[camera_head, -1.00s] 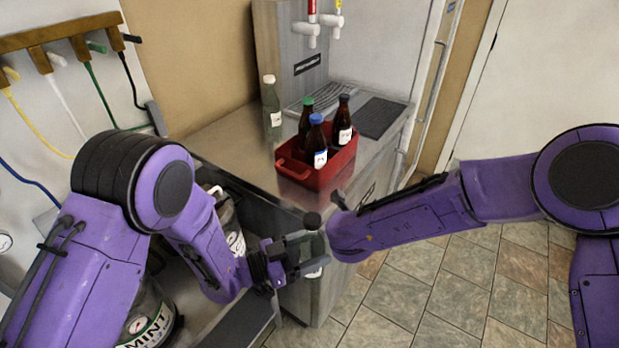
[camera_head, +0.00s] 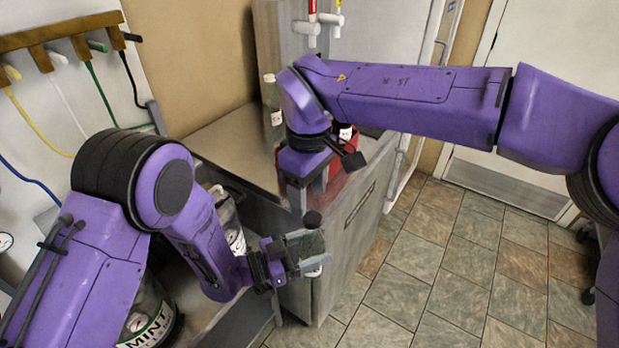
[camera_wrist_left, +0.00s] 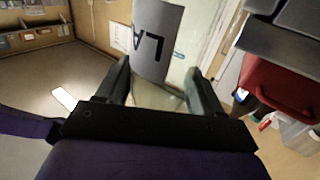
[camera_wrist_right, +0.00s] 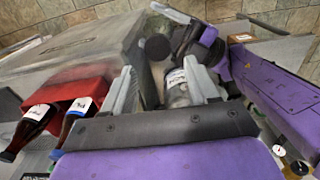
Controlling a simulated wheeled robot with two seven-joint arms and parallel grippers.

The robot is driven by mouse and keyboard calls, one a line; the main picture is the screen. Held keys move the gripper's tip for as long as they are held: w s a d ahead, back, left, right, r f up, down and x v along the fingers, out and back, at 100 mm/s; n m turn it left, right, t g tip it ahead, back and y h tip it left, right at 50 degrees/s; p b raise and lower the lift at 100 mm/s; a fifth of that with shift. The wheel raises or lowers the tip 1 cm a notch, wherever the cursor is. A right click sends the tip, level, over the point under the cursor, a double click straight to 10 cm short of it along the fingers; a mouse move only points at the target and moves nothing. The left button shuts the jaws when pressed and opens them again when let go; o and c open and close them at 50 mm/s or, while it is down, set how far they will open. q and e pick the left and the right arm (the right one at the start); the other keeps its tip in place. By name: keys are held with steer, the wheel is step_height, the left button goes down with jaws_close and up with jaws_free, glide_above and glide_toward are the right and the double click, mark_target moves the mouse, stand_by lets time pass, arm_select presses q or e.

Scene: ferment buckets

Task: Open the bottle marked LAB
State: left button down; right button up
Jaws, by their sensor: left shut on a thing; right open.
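The bottle marked LAB (camera_head: 313,243) is greenish with a dark cap (camera_head: 312,220). In the left wrist view its grey label (camera_wrist_left: 155,45) shows the letters LA; the rest is out of sight. My left gripper (camera_head: 305,254) is shut around the bottle's body and holds it upright in front of the counter. My right gripper (camera_head: 306,205) points down just above the cap, open and empty. In the right wrist view the dark round cap (camera_wrist_right: 157,47) appears between the open fingers (camera_wrist_right: 160,88), still apart from them.
A red crate (camera_wrist_right: 75,85) with dark bottles stands on the counter (camera_head: 232,140), mostly hidden behind my right arm in the head view. A clear bottle with a white cap (camera_head: 271,95) stands beside it. Large clear jars (camera_head: 150,315) sit lower left. The tiled floor (camera_head: 440,240) is free.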

mark_target(309, 216)
step_height(309, 216, down, 5)
steer(key=shift+w, duration=0.1)
